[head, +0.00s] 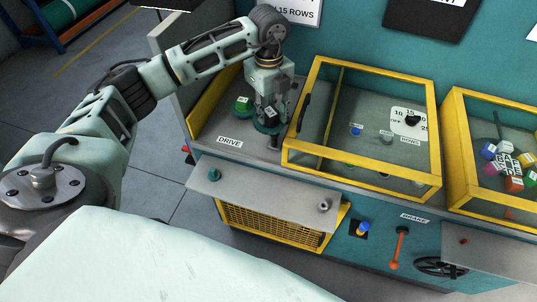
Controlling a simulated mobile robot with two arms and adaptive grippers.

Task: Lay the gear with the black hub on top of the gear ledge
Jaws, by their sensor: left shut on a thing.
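My left gripper (268,116) points down over the grey deck behind the DRIVE label. It is shut on a gear (266,128), whose dark teal rim shows under the fingers. The fingers cover most of its hub, so I cannot tell the hub's colour clearly, nor whether the gear touches the deck. A green gear (243,105) with a pale mark sits just left of the gripper. A grey ledge (265,202) juts out at the front, below the deck, and looks like the gear ledge. My right gripper is not in view.
A small green piece (214,174) and a grey peg (324,205) stand at the ledge's two ends; its middle is clear. A yellow-framed clear box (434,150) stands right of the gripper. A second yellow box (454,150) holds several coloured cubes. An orange lever (399,247) is below.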

